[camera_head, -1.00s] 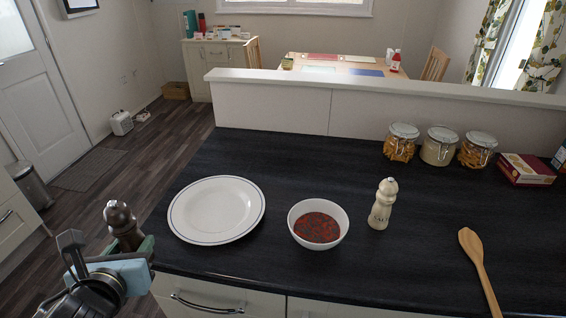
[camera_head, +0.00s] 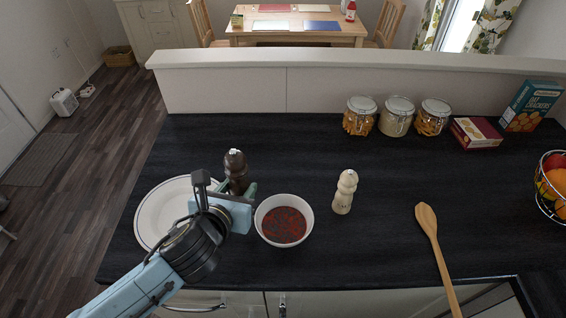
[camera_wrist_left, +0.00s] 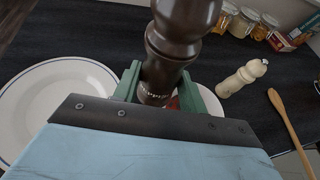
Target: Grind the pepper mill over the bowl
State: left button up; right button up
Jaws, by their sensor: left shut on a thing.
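The dark brown pepper mill (camera_head: 236,168) is upright in my left gripper (camera_head: 246,192), which is shut on it. The bowl holds a red, dark-flecked food. In the left wrist view the mill (camera_wrist_left: 180,35) stands between the green fingers (camera_wrist_left: 160,92) and hides most of the bowl. I cannot tell how high the mill's base is above the bowl. My right gripper is not in view.
A white plate (camera_head: 150,212) lies left of the bowl, partly behind my left arm. A cream salt mill (camera_head: 345,192) stands right of the bowl. A wooden spoon (camera_head: 432,235) lies farther right. Several jars (camera_head: 396,118) and boxes (camera_head: 476,133) stand at the back.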

pick_arm(q)
jog(key=s+d+r+m+h+p, duration=0.1)
jog(key=d+r+m+h+p, duration=0.15)
jog(key=d+p, duration=0.4)
pick_arm(e)
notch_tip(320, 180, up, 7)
jog(key=b, duration=0.1)
pick_arm(q)
jog(key=shift+g+h, duration=0.25)
jog(key=shift+g, duration=0.15)
jog(key=d+f+b, duration=0.1)
jog(key=b, duration=0.1)
jog(key=f+b, duration=0.2)
jog(key=d+f+b, duration=0.1)
jog(key=b, duration=0.1)
jog(key=shift+s+d+f, duration=0.3)
jog(key=shift+d+f, duration=0.05)
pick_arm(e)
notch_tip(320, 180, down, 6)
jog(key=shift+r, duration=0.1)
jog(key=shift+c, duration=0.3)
